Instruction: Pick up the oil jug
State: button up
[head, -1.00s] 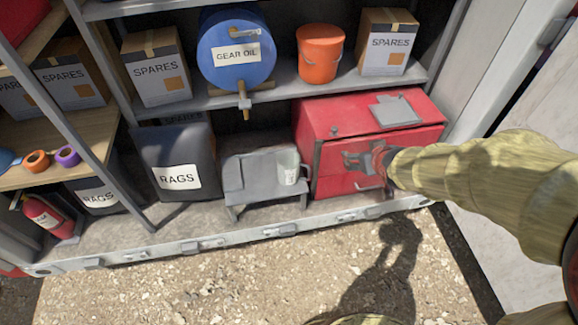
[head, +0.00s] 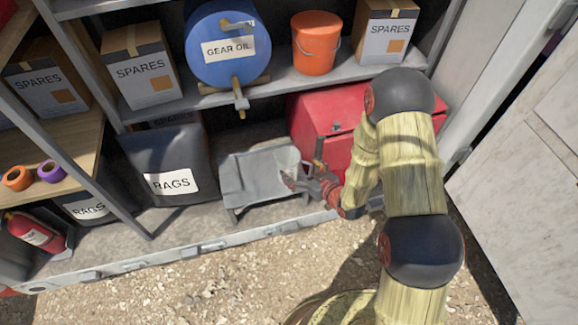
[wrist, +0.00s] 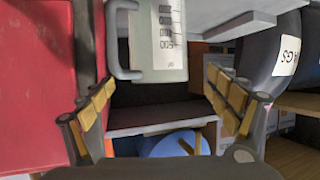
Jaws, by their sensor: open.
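The oil jug (wrist: 160,40) is a pale jug with dark measuring marks and a grey handle, upside down in the wrist view. In the head view the jug (head: 289,157) stands at the right end of a grey step (head: 245,175), partly hidden behind my gripper (head: 304,170). In the wrist view my gripper (wrist: 160,88) is open, with yellow-padded fingers spread wide. The jug shows ahead, between the lines of the fingers, its handle towards the left finger. Nothing is held, and I see no contact.
A red chest (head: 325,125) stands close right of the step; it fills the left of the wrist view (wrist: 35,80). A black rags bin (head: 170,160) stands left. The shelf above holds a blue gear oil drum (head: 228,45), an orange bucket (head: 315,43) and spares boxes (head: 140,70).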

jog(key=b, duration=0.3)
send_near(282, 155)
jog(key=f+x, duration=0.1)
jog(key=x, duration=0.3)
jog(key=shift+w+a+r, duration=0.15)
jog(key=shift+w+r, duration=0.05)
jog(key=shift+w, duration=0.05)
jog(key=shift+c, duration=0.3)
jog(key=c, duration=1.5)
jog(key=shift+r+p, duration=0.15)
jog(key=shift+p, duration=0.15)
jog(key=shift+c, duration=0.3)
